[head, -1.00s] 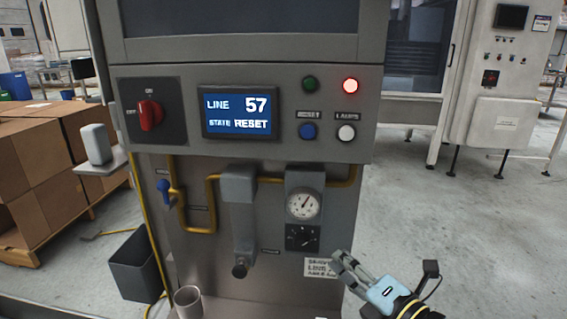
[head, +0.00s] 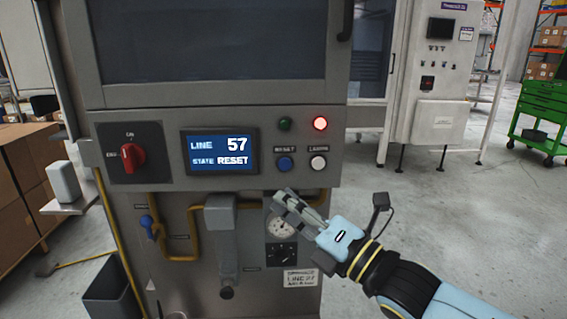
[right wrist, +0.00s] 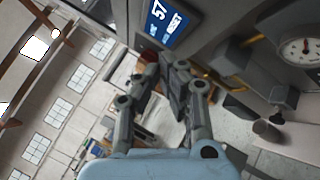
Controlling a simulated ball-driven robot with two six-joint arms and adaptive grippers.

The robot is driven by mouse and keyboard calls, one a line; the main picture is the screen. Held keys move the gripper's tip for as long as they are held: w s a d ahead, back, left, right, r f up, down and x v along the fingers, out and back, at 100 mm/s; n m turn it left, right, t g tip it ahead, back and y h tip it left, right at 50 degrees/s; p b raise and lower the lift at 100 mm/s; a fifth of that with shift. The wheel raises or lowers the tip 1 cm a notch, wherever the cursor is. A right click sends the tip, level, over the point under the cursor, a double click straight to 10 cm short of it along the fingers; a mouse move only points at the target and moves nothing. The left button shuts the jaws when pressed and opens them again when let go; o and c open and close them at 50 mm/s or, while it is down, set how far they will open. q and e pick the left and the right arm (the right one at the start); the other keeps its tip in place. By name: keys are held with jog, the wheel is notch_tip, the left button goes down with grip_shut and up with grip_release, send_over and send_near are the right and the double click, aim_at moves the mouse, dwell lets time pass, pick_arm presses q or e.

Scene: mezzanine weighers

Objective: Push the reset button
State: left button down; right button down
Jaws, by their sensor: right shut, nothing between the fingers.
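The blue reset button (head: 285,163) sits on the grey machine panel (head: 222,181), under a small label that reads RESET. The display (head: 219,157) to its left reads LINE 57, STATE RESET; part of it also shows in the right wrist view (right wrist: 165,20). My right gripper (head: 281,197) is shut and empty, just below the button and in front of the gauge. I cannot tell its exact distance from the panel. In the right wrist view its fingers (right wrist: 166,62) are together, and the button is not visible there. My left gripper is not in view.
A white lamp button (head: 318,162) is right of the blue one. A red rotary switch (head: 132,155) is at the left. Yellow pipes and a gauge (head: 281,229) lie below the panel.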

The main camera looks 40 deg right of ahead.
aim_at(285, 164)
jog(key=shift+w+d+b, duration=0.55)
jog(key=shift+w+d, duration=0.25)
jog(key=shift+w, duration=0.45)
jog(key=shift+w+d+b, duration=0.6)
jog(key=shift+w+d, duration=0.2)
jog(key=shift+w, duration=0.45)
jog(key=shift+w+d+b, duration=0.55)
jog(key=shift+w+d, duration=0.25)
jog(key=shift+w, duration=0.45)
jog(key=shift+w+d, duration=0.2)
jog(key=shift+w, duration=0.15)
jog(key=shift+w+d, duration=0.2)
jog(key=shift+w, duration=0.15)
jog(key=shift+s+a, duration=0.45)
jog(key=shift+s, duration=0.25)
